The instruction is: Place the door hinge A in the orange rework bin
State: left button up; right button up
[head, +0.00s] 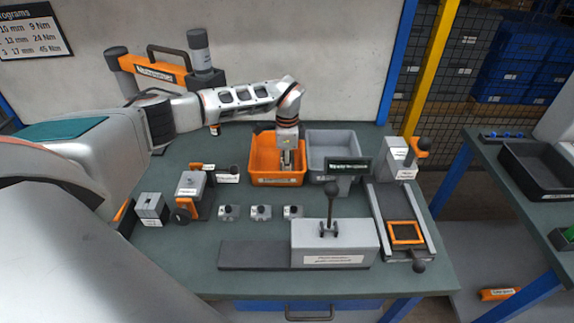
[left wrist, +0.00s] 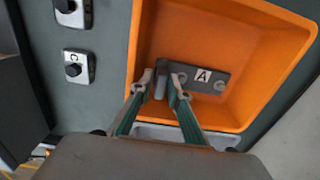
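Door hinge A (left wrist: 207,79) is a dark grey plate with a white "A" label and a hole near its right end. In the left wrist view it shows against the inside of the orange rework bin (head: 264,181), which also fills much of that view (left wrist: 262,25). My left gripper (head: 288,151) is over the bin, pointing down. Its two fingers (left wrist: 162,80) stand on either side of the hinge's raised left end and appear closed on it. Whether the hinge touches the bin floor is unclear. My right gripper is not in view.
A grey bin (head: 318,176) stands right beside the orange one. Several small grey blocks with black knobs (head: 261,212) sit in front. A lever fixture (head: 333,246) and a slide with an orange frame (head: 405,233) stand nearby. A black tray (head: 540,170) is on the right table.

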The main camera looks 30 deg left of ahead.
pick_arm(q)
notch_tip(320, 180, up, 12)
jog(key=b, duration=0.1)
jog(key=shift+r+b, duration=0.15)
jog(key=shift+b, duration=0.15)
dwell(0.3)
dwell(0.4)
